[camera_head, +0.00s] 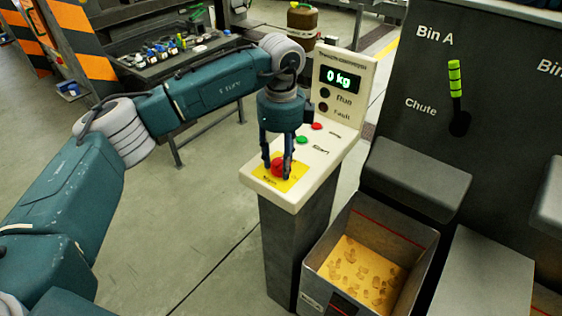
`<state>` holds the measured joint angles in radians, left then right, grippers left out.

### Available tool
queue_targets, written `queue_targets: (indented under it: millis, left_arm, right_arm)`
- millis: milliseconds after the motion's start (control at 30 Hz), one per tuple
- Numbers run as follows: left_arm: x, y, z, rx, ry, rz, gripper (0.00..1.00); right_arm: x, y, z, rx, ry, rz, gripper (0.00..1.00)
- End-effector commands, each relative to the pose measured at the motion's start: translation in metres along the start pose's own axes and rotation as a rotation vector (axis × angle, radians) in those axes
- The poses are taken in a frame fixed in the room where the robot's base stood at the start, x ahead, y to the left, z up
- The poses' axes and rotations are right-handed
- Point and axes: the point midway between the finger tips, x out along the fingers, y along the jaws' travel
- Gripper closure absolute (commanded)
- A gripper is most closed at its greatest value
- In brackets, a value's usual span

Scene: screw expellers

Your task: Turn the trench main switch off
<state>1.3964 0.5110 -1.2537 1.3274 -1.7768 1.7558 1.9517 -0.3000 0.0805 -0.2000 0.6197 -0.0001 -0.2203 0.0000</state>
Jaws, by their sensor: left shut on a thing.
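The trench main switch (277,164) is a red knob on a yellow plate (298,173) at the near end of a cream control panel (331,148). My left gripper (277,171) points down at the knob, with one finger on each side, shut on it. The fingers hide part of the knob, so I cannot tell its turned position. The panel's upright display (341,79) reads "0 kg" in green. Dark lamps marked Run (324,93) and Fault (323,107) sit below it. My right gripper is not in view.
Green (302,139) and red (317,126) buttons sit farther up the panel, close to my gripper. A bin with yellowish pieces (344,246) stands right of the pedestal. A dark machine (490,130) with a green-handled lever (455,80) is behind it. Floor at left is clear.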

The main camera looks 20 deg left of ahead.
Motion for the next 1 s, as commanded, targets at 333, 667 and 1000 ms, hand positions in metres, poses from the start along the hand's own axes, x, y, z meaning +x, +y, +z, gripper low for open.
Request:
queue_targets:
  millis: [333, 667, 1000]
  left_arm:
    - [-0.0027, -0.0016, 0.0014, -0.062, -0.002, -0.006, 0.85]
    - [-0.0028, -0.0016, 0.0014, -0.063, -0.002, -0.007, 0.85]
    - [-0.0011, -0.0007, 0.0005, -0.060, -0.001, -0.003, 0.40]
  right_arm:
    - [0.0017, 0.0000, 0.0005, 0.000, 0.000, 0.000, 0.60]
    - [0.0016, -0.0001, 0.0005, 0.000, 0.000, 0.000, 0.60]
    - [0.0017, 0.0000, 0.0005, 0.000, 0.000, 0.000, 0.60]
